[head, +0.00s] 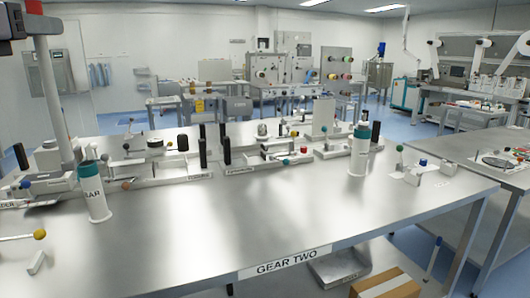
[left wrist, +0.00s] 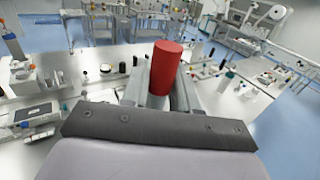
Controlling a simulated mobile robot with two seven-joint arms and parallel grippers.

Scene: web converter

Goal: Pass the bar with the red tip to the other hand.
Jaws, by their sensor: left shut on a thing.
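The bar (head: 53,95) is pale grey and stands nearly upright at the far left of the head view. Its red tip (head: 45,4) is at the top edge of the picture. My left gripper (head: 40,24) is shut on the bar just below the red tip, with the pale length hanging below. In the left wrist view the red tip (left wrist: 165,66) sticks out between the fingers of my left gripper (left wrist: 160,98), and the rest of the bar is hidden. My right gripper is in neither view.
A broad metal table (head: 250,210) fills the foreground, its front half largely clear. White bottles with teal caps (head: 94,195) (head: 359,150), black posts (head: 202,147) and knobbed fixtures stand along its back and left. A cardboard box (head: 388,285) sits below the front edge.

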